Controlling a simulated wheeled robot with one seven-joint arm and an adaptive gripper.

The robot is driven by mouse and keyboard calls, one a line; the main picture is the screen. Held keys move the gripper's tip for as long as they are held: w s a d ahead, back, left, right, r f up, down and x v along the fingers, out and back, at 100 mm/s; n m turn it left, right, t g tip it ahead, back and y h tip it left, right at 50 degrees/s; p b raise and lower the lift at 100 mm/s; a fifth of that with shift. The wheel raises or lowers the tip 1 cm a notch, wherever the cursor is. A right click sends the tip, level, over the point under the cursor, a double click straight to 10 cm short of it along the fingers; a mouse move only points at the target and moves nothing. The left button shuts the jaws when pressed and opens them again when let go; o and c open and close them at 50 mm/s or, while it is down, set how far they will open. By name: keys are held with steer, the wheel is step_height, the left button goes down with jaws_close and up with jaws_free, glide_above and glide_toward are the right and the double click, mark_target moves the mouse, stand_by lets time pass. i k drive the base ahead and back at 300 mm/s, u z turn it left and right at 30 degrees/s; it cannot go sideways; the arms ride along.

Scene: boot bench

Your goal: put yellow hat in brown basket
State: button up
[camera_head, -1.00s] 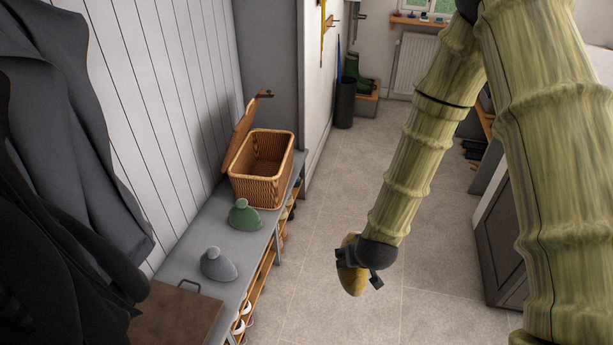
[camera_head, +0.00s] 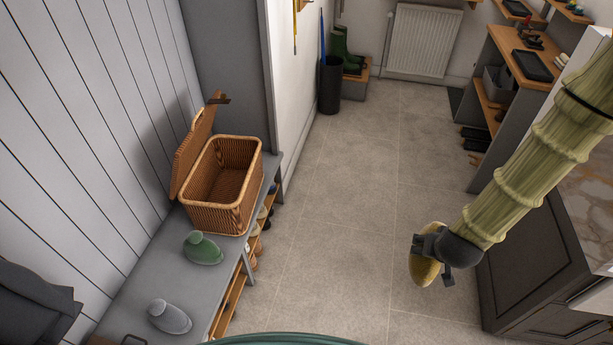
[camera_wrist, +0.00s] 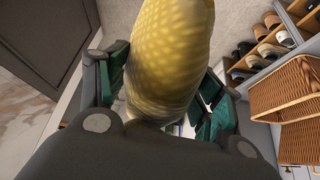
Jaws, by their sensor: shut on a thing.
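The yellow hat (camera_head: 424,268) is held in my gripper (camera_head: 440,262), above the floor to the right of the bench. In the wrist view the hat (camera_wrist: 170,55) fills the middle between the green finger pads of my gripper (camera_wrist: 160,95). The brown basket (camera_head: 222,207) is wicker and stands on the grey bench, with its lid (camera_head: 192,150) raised against the wall side. It looks empty inside. The basket also shows at the right of the wrist view (camera_wrist: 285,90). The hat is well apart from the basket.
A green hat (camera_head: 203,249) and a grey hat (camera_head: 169,317) sit on the bench (camera_head: 140,285) in front of the basket. Shoes fill the rack below. A dark cabinet (camera_head: 540,270) stands close at right. The floor between is clear. A black bin (camera_head: 330,85) stands farther back.

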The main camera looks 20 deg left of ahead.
mark_target(227, 193)
steer(key=u, duration=0.55)
steer(key=i, duration=0.8)
steer(key=u, duration=1.1)
steer(key=i, duration=0.25)
steer(key=u, duration=0.2)
